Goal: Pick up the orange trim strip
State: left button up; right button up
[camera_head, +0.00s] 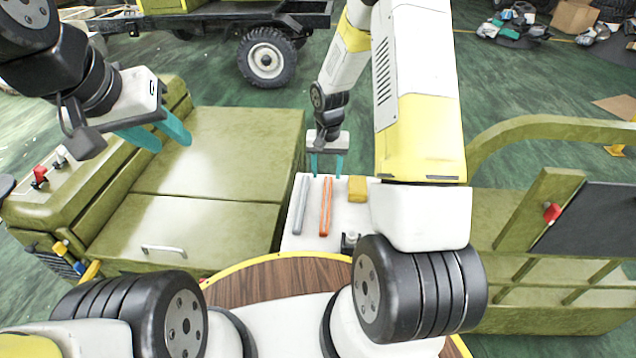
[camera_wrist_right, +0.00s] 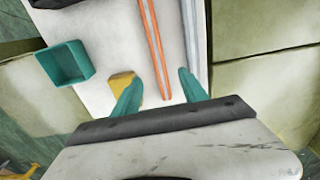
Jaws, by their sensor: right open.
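The orange trim strip (camera_head: 325,207) lies lengthwise on a white surface (camera_head: 312,240) in the head view. In the right wrist view the orange trim strip (camera_wrist_right: 154,45) runs up the picture, its near end between my fingers. My right gripper (camera_head: 327,173) is open and empty at the strip's far end; its teal fingers also show in the wrist view (camera_wrist_right: 159,84). Its exact height above the surface is unclear. My left gripper (camera_head: 172,146) is open and empty over the green cabinet on the left.
A grey strip (camera_head: 300,205) lies left of the orange one, close by. A yellow block (camera_head: 357,189) lies right of it. A teal open box (camera_wrist_right: 65,64) stands beyond the block in the wrist view. A green cabinet (camera_head: 215,150) borders the surface on the left.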

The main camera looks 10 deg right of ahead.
aim_at(326, 201)
jog(key=f, duration=1.1)
jog(key=shift+s+f, duration=0.15)
jog(key=shift+s, duration=0.15)
grip_shut()
